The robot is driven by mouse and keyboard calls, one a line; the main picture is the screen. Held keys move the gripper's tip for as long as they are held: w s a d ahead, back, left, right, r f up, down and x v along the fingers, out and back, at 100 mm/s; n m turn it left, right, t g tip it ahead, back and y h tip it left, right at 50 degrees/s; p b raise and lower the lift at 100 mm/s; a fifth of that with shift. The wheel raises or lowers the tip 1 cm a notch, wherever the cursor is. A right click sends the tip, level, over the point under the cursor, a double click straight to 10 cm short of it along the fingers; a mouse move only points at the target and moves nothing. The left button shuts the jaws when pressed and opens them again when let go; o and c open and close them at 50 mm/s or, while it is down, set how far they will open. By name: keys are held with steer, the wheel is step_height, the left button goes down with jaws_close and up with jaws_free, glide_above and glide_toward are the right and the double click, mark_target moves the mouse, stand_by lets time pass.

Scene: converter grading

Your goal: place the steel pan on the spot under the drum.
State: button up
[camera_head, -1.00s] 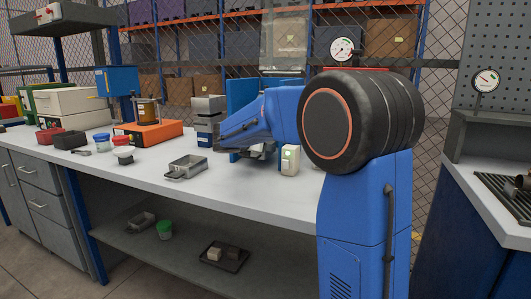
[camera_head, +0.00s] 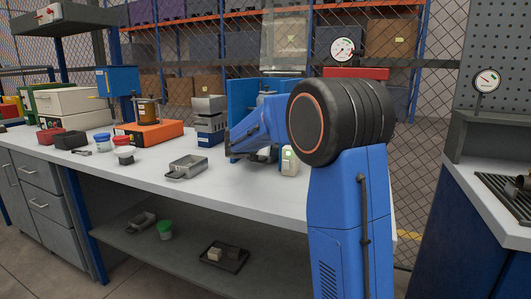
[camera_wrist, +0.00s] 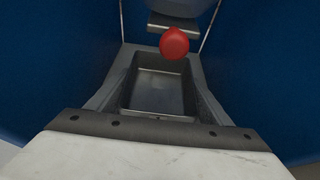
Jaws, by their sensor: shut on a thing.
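My gripper (camera_head: 258,156) is low over the bench, in front of the blue housing (camera_head: 240,98), and is largely hidden by my own arm in the head view. In the wrist view it is shut on a grey rectangular steel pan (camera_wrist: 159,92), seen from above with an empty floor. The grey underside of what looks like the drum (camera_wrist: 180,6) is at the top of that view, beyond the pan. A red rounded knob (camera_wrist: 174,43) overlaps the pan's far end. The spot is hidden, and I cannot tell whether the pan touches the surface.
Another metal tray (camera_head: 188,166) stands on the bench left of my gripper. A small pale box (camera_head: 289,160) is close on the right. Blue walls flank the pan in the wrist view. An orange-based device (camera_head: 148,131) and small tubs stand further left. The bench front is clear.

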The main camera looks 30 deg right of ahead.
steer(key=shift+f, duration=0.1)
steer(key=o, duration=1.2)
steer(key=shift+c, duration=0.2)
steer(key=v, duration=1.2)
